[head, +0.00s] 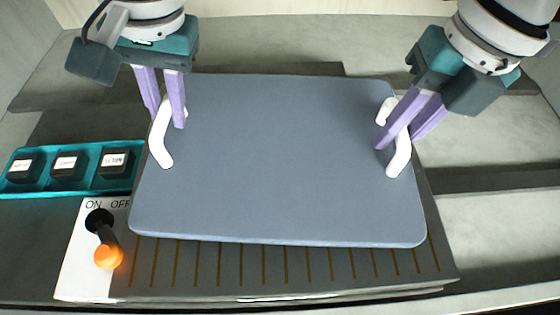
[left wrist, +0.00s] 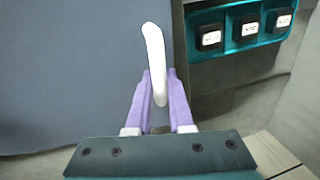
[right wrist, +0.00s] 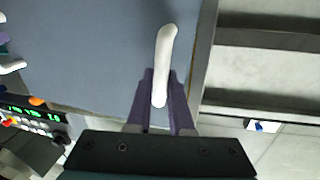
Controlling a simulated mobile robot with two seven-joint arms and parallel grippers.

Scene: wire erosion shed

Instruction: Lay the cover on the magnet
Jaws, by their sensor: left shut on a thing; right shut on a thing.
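The cover (head: 280,160) is a flat blue-grey panel with a white handle at each side. It lies over or just above the magnet (head: 290,270), a dark grey plate with thin brown stripes; whether they touch I cannot tell. The magnet's front strip and right edge show; the rest is hidden. My left gripper (head: 178,122) is shut on the left handle (head: 160,145), which also shows in the left wrist view (left wrist: 155,50). My right gripper (head: 388,142) is shut on the right handle (head: 400,158), also in the right wrist view (right wrist: 164,55).
A white switch panel (head: 80,270) marked ON and OFF, with an orange-tipped lever (head: 107,255), stands at the front left. A teal tray (head: 130,183) with dark labelled blocks is left of the cover. Grey ledges run along the right and back.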

